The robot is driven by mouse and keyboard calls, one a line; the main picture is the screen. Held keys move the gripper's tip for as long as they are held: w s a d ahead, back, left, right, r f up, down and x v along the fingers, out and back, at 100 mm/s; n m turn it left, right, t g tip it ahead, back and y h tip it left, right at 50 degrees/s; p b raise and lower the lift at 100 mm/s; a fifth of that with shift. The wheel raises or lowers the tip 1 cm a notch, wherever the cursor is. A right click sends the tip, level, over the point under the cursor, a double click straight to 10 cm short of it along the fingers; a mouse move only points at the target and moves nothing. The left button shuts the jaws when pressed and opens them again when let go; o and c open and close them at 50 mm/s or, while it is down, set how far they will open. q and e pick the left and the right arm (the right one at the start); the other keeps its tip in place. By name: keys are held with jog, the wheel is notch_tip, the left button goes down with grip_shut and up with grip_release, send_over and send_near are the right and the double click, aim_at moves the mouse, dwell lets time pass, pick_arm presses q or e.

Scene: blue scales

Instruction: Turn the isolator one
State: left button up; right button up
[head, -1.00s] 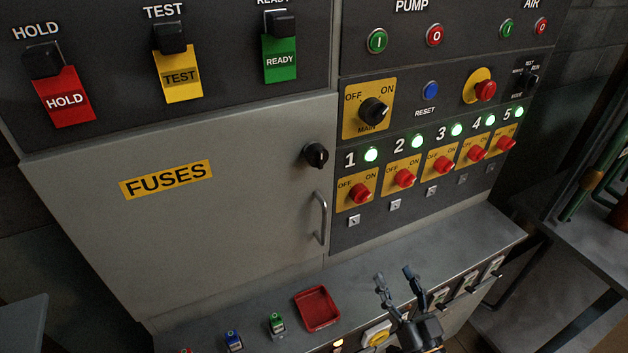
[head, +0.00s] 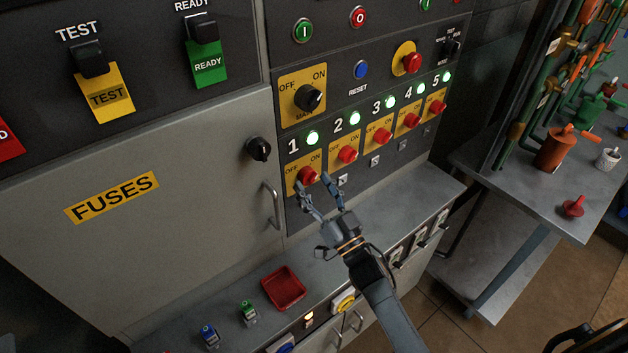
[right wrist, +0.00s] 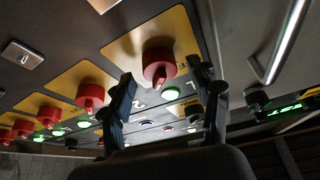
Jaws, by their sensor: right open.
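Isolator one is the red rotary knob (head: 308,174) on a yellow OFF/ON plate, under the number 1 and its lit green lamp (head: 313,138). My right gripper (head: 314,183) is open at this knob, its fingers reaching up to the panel. In the right wrist view the red knob (right wrist: 158,60) stands between the two spread fingers of the gripper (right wrist: 161,78), and a gap shows on both sides. The knob's exact pointing is hard to read. My left gripper is not in view.
More red isolators (head: 347,155) follow to the right in a row. The black MAIN switch (head: 308,97) is above. A door handle (head: 271,205) is close on the left. The grey ledge (head: 370,220) below holds a red tray (head: 284,288).

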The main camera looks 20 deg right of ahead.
jog(key=shift+w+a, duration=0.1)
jog(key=shift+w, duration=0.25)
jog(key=c, duration=1.2)
